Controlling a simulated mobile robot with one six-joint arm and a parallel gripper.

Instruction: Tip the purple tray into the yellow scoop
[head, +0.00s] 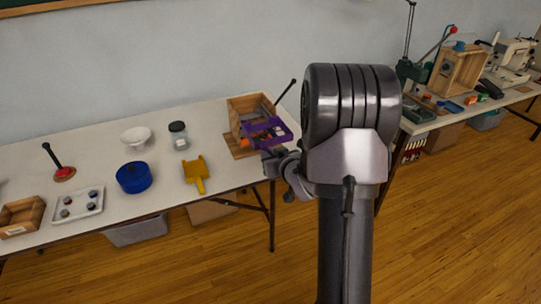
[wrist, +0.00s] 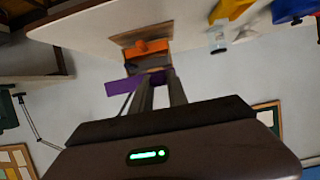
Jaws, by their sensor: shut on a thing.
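The purple tray (head: 262,134) is at the right end of the long white table, in front of an upright wooden box. My gripper (wrist: 160,80) is shut on the purple tray, whose purple side (wrist: 122,87) shows beside the fingers in the wrist view. An orange thing (wrist: 146,47) shows just beyond the fingertips; I cannot tell whether it lies in the tray. In the head view my arm covers part of the gripper. The yellow scoop (head: 197,171) lies on the table left of the tray, handle toward the front edge. The scoop looks empty.
The wooden box (head: 246,110) stands close behind the tray. Farther left are a white tray (head: 92,211) with several small pieces and a wooden crate (head: 20,209).

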